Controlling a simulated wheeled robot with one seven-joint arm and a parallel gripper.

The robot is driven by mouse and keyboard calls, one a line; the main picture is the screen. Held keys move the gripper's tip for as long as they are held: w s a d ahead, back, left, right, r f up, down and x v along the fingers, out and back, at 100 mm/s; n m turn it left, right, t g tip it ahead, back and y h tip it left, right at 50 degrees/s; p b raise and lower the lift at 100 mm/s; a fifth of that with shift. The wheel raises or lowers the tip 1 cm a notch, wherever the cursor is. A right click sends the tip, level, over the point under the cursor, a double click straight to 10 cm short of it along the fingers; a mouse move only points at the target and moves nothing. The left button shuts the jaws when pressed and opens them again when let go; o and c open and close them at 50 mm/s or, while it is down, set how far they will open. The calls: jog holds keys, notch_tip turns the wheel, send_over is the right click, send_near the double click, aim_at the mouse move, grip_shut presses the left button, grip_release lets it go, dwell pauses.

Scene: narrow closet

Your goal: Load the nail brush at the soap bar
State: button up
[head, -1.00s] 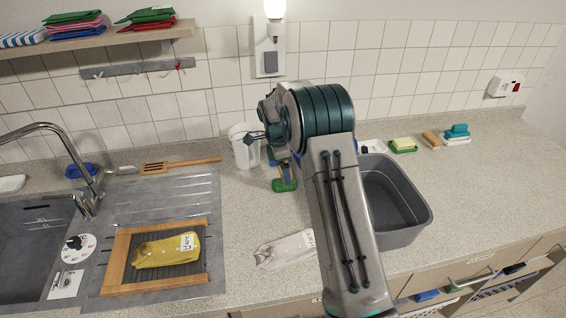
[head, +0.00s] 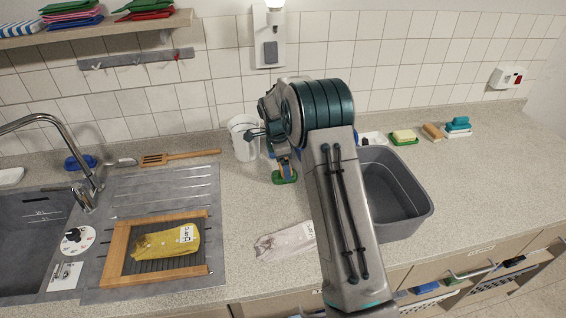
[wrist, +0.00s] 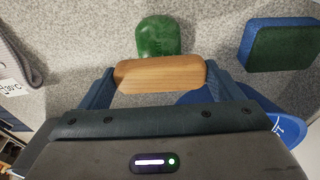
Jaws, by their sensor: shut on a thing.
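My gripper (wrist: 160,78) is shut on a wooden block with rounded ends, which I take as the nail brush (wrist: 160,74). Its bristles are hidden. A green rounded bar, likely the soap bar (wrist: 158,36), lies on the counter just beyond the brush in the wrist view. The brush overlaps its near end; I cannot tell if they touch. In the head view my gripper (head: 284,168) points down over the counter, left of the grey basin. The green bar (head: 285,179) shows just below it.
A blue and green sponge (wrist: 280,45) and a blue item (wrist: 285,122) lie to the right in the wrist view. A white cup (head: 243,140) stands left of my gripper. The grey basin (head: 405,215) is right. A pale labelled cloth (head: 285,242) lies in front.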

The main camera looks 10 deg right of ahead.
jog(key=shift+f+b, duration=0.55)
jog(key=shift+b, duration=0.05)
dwell(1.7)
jog(key=shift+r, duration=0.1)
jog(key=shift+r+p, duration=1.65)
jog(key=shift+r, duration=1.8)
